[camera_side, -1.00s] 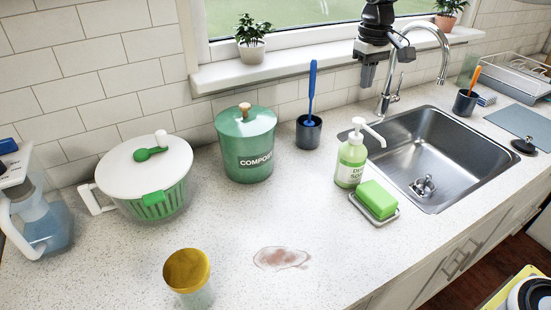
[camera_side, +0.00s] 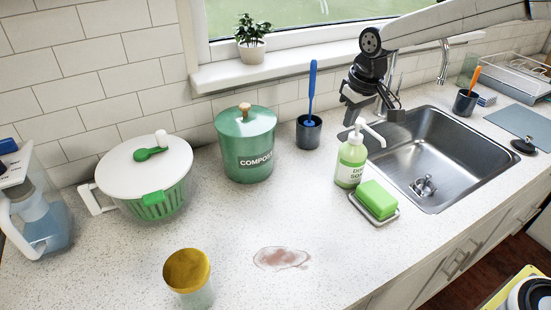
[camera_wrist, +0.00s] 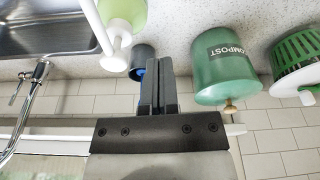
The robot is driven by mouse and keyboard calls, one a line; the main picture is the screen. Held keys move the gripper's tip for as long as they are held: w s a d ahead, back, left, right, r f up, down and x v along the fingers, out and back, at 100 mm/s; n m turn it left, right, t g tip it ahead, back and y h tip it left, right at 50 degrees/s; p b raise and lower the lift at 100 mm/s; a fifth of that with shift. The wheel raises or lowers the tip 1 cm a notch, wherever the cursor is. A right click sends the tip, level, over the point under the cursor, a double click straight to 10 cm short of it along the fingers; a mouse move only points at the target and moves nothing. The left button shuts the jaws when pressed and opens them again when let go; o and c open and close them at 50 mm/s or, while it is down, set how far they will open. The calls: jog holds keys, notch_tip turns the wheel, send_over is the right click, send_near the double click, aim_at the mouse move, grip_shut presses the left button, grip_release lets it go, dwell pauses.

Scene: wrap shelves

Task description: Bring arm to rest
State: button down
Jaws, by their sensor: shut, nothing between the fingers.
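My gripper (camera_side: 352,117) is shut and empty, with its fingers pointing down. In the side view it hangs close behind the green dish soap bottle (camera_side: 352,164), near the left back corner of the sink (camera_side: 440,150). In the wrist view its two fingers (camera_wrist: 159,72) lie side by side, in front of part of the dark cup (camera_wrist: 143,56). The exact gap between gripper and soap pump cannot be told.
The dark cup with a blue brush (camera_side: 309,132), green compost bin (camera_side: 246,150) and salad spinner (camera_side: 145,180) stand left. A green sponge (camera_side: 377,198) sits on a dish. A gold-lidded jar (camera_side: 187,270) and brownish stain (camera_side: 281,258) are in front. A plant (camera_side: 251,38) stands on the sill.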

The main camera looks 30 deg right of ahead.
jog(key=s+d+f, duration=0.2)
jog(key=s+f, duration=0.3)
jog(key=s, duration=0.4)
jog(key=s+d+f+m, duration=0.1)
jog(key=s+f, duration=0.4)
jog(key=s, duration=0.5)
jog(key=shift+d+f, duration=0.25)
jog(key=shift+d, duration=0.65)
